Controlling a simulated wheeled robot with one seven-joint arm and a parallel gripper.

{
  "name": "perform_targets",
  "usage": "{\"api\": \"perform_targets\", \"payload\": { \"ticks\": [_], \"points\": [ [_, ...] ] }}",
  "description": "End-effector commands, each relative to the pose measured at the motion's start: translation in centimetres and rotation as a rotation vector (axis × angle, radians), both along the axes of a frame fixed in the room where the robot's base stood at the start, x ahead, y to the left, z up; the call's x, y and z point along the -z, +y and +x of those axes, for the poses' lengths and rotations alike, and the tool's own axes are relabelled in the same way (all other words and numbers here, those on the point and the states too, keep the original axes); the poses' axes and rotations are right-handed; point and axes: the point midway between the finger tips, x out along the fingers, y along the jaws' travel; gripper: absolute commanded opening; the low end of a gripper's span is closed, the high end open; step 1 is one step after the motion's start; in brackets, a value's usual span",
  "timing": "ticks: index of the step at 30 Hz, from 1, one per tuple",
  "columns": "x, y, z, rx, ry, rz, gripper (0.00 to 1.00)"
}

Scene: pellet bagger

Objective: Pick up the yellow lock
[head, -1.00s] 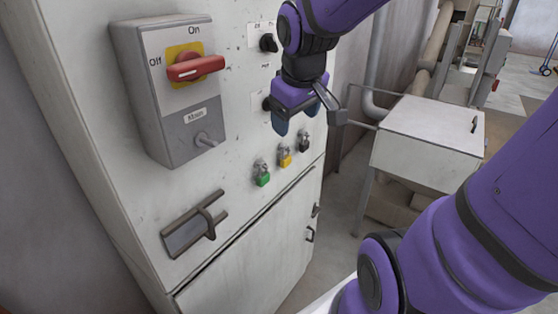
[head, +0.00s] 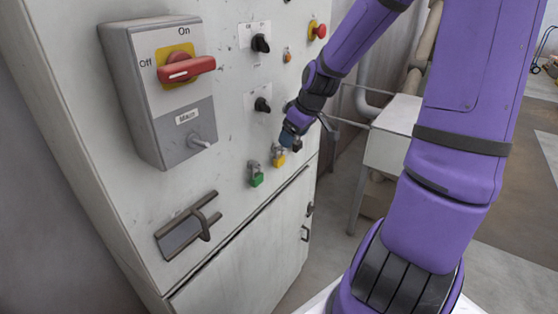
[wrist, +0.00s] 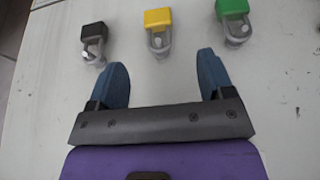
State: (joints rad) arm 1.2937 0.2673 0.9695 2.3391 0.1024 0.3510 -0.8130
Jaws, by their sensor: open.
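The yellow lock (head: 279,160) hangs by its grey shackle on the front of the white cabinet. In the wrist view the yellow lock (wrist: 158,19) is at the top middle, between a black lock (wrist: 94,31) and a green lock (wrist: 232,8). My gripper (wrist: 159,70) is open, its two blue fingers apart and nothing between them. Its tips point toward the yellow lock's shackle and stop short of it. In the head view my gripper (head: 290,143) is just above and right of the yellow lock. The black lock is hidden there behind my gripper.
The green lock (head: 256,177) hangs close beside the yellow one. Rotary knobs (head: 262,104) and a red-handled main switch box (head: 160,90) jut from the cabinet (head: 225,130). A handle (head: 190,226) sits lower left. A white box (head: 392,150) stands at the right.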

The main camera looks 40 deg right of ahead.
Motion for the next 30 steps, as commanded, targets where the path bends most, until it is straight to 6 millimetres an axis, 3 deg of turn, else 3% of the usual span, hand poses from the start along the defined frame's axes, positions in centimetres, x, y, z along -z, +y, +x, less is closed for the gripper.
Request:
{"api": "perform_targets", "payload": {
  "ticks": [15, 30],
  "points": [
    [4.0, 0.6, 1.6, -0.003, -0.001, 0.003, 0.74],
    [6.5, 0.8, 2.6, -0.003, 0.001, 0.003, 0.74]
  ]
}}
